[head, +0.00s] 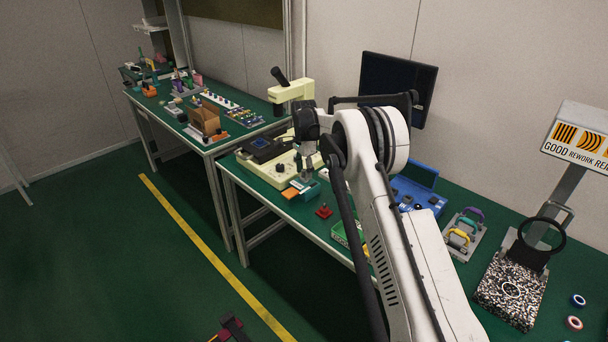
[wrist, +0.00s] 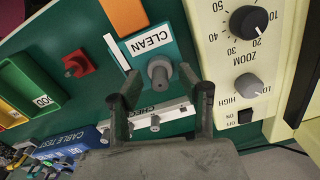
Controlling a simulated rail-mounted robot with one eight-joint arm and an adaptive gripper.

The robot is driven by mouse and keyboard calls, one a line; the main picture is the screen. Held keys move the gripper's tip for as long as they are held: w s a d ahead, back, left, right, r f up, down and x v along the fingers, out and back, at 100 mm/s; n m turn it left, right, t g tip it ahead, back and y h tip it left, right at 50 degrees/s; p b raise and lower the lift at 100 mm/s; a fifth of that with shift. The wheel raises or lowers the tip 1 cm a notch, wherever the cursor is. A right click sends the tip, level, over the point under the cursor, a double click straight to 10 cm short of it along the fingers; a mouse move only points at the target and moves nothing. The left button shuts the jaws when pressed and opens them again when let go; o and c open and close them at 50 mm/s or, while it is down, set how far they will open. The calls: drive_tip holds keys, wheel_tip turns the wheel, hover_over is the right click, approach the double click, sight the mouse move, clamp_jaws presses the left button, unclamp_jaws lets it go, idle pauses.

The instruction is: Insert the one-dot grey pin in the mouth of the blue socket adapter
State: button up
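My gripper (wrist: 160,76) is open, with a finger on either side of a grey round pin-like piece (wrist: 159,67). In the head view my gripper (head: 304,181) is low over the teal block (head: 310,194). I cannot identify the blue socket adapter with certainty in either view.
A cream microscope base (wrist: 222,70) with knobs stands close on the right in the wrist view. A red piece (wrist: 78,65), a green bin (wrist: 52,65) and a blue CABLE TEST panel (wrist: 70,142) lie left. The head view shows a blue tray (head: 423,172) farther right.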

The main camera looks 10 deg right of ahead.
drive_tip(key=shift+c, duration=0.4)
clamp_jaws()
drive_tip(key=shift+r, duration=0.1)
